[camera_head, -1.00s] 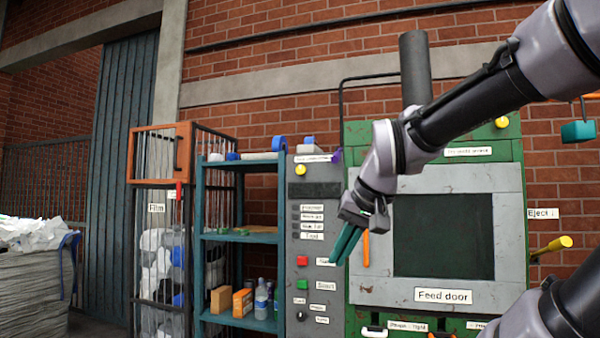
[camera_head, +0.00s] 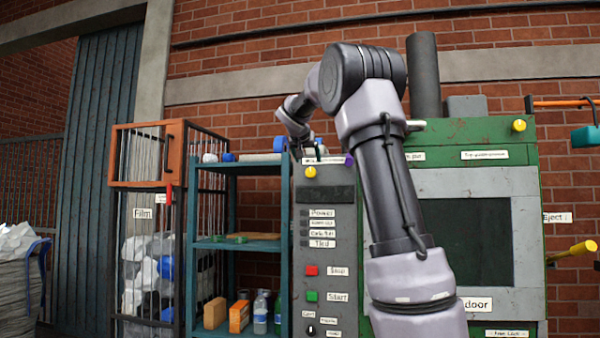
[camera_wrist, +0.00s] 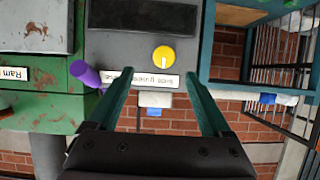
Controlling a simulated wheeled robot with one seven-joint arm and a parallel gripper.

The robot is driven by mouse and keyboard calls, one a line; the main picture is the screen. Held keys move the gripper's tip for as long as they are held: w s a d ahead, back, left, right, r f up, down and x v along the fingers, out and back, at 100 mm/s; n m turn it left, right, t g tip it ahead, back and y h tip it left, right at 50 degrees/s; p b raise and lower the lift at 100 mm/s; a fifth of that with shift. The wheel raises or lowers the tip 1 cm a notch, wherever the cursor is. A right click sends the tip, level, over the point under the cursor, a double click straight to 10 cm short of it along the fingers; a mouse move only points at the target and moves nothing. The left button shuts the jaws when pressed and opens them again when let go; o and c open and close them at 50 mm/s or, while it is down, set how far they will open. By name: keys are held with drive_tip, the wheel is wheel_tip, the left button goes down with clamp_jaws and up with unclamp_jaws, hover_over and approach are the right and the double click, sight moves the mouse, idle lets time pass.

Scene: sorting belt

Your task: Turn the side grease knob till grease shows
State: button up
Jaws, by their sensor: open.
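A round yellow knob (camera_head: 311,172) with a pale pointer mark sits near the top of the grey control panel (camera_head: 344,270). In the wrist view the yellow knob (camera_wrist: 162,57) lies a little past the fingertips, between their lines. A white label beside it is upside down there and not clearly readable. Another yellow knob (camera_head: 519,125) is on the green machine's upper right. I cannot tell from the labels which is the side grease knob. My gripper (camera_wrist: 160,74) is open and empty, with teal fingers apart. In the head view its fingers are not clearly visible. No grease is visible.
A purple knob or handle (camera_wrist: 84,73) sticks out close to the fingers, at the panel's edge. A teal shelf (camera_head: 238,163) with bottles and boxes stands left of the panel. The green machine (camera_head: 470,135) stands to its right.

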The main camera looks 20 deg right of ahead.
sight(310, 170)
drive_tip(key=x, duration=0.7)
drive_tip(key=r+x, duration=0.1)
drive_tip(key=x, duration=0.3)
drive_tip(key=shift+w+a, duration=0.15)
drive_tip(key=shift+w, duration=0.3)
drive_tip(key=shift+c, duration=0.3)
clamp_jaws()
